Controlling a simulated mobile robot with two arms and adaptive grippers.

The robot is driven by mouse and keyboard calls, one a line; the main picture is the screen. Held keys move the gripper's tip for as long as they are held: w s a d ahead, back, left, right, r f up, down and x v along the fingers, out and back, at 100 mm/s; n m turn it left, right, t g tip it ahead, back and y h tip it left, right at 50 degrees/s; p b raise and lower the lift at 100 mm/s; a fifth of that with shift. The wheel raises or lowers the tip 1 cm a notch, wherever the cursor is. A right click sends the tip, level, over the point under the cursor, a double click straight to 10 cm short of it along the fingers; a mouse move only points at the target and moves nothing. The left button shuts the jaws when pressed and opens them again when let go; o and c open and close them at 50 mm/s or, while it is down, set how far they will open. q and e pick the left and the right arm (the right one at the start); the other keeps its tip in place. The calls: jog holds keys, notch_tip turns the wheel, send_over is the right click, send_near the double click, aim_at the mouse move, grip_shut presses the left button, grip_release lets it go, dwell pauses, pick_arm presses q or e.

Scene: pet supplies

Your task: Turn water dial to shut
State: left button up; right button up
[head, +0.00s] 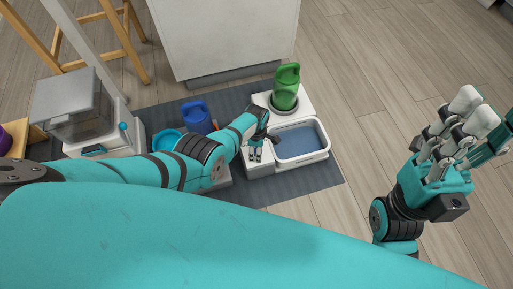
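The water dispenser is a white base with a basin of blue water (300,140) and a green jug (286,90) standing upright behind it. My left gripper (262,147) is at the left edge of the basin, with its fingers pointing down and toward the basin. No water dial can be made out; the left gripper and its arm cover that part of the base. I cannot tell whether the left fingers touch or hold anything. My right gripper (462,125) is off to the right over the floor, its fingers apart and empty.
A blue jug (196,117) and a teal bowl (167,139) stand left of the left gripper on the dark mat (318,186). A clear-topped feeder (75,105) stands further left. A white cabinet (230,35) is behind. The wooden floor at right is clear.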

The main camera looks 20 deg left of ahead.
pick_arm(q)
jog(key=shift+w+d+r, duration=0.1)
jog(key=shift+r, duration=0.05)
jog(key=shift+r, duration=0.6)
notch_tip(320, 180, up, 11)
jog(key=shift+f, duration=0.2)
dwell(0.5)
